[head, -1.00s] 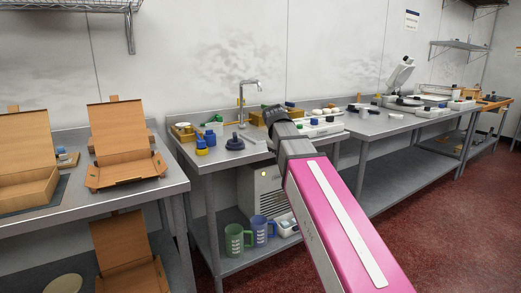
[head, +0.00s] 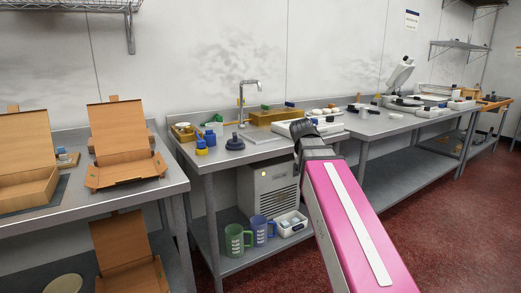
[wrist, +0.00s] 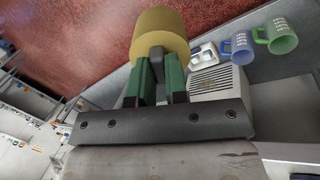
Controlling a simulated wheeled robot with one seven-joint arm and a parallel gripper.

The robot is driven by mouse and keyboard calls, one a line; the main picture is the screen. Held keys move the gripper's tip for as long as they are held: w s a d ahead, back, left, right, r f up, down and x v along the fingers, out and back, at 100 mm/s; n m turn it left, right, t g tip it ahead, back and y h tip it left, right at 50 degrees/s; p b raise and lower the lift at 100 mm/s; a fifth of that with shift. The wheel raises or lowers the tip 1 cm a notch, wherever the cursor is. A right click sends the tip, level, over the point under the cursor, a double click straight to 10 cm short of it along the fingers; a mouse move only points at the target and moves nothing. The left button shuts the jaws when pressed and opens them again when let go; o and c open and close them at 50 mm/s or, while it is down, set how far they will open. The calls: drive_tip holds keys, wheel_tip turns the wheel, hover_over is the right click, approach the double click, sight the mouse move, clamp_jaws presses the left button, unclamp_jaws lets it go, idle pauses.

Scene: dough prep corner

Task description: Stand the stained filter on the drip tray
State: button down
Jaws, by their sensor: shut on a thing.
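In the wrist view my gripper (wrist: 158,84) is shut, its green fingers on a dark grey stem-like part. A tan-yellow round body (wrist: 160,33), which looks like the stained filter, sits just beyond the fingertips. I cannot make out stains on it. In the head view my arm's dark end hides the gripper and what it holds. A flat pale grey panel (head: 262,136) lies on the counter below the tap; I cannot tell whether it is the drip tray.
The middle steel counter (head: 215,162) carries a tap (head: 242,100), blue and yellow containers at left and a white tray (head: 325,129) at right. Below stand a vented grey machine (head: 272,192), a green jug (head: 234,241) and a blue jug (head: 259,232). Cardboard boxes (head: 124,150) stand left.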

drive_tip(key=shift+r, duration=2.25)
drive_tip(key=w+f, duration=0.4)
drive_tip(key=f, duration=0.9)
